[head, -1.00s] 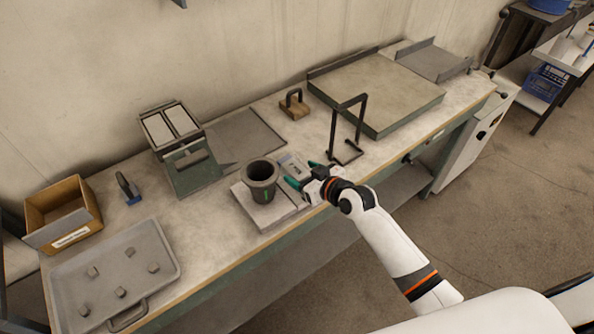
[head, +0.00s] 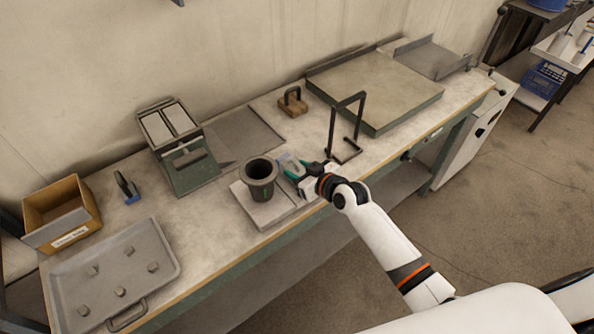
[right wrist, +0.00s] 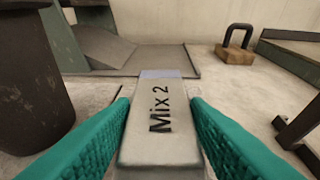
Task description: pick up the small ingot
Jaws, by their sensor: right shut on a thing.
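A small pale grey ingot-like bar marked "Mix 2" (right wrist: 158,122) lies lengthwise between the green fingers of my right gripper (right wrist: 160,106) in the right wrist view. The fingers flank its long sides and the gripper is shut on it. In the head view the bar (head: 287,160) is small and partly hidden by my right gripper (head: 296,168). It is just right of the dark crucible, low at the bench. I cannot tell whether it is lifted. My left gripper is not in view.
The dark crucible (head: 259,178) stands close left on a grey slab (head: 247,202). A black bent stand (head: 348,125) is close right. A wooden block with a handle (head: 292,102) stands behind. A tray (head: 165,245) with several small lumps is at left.

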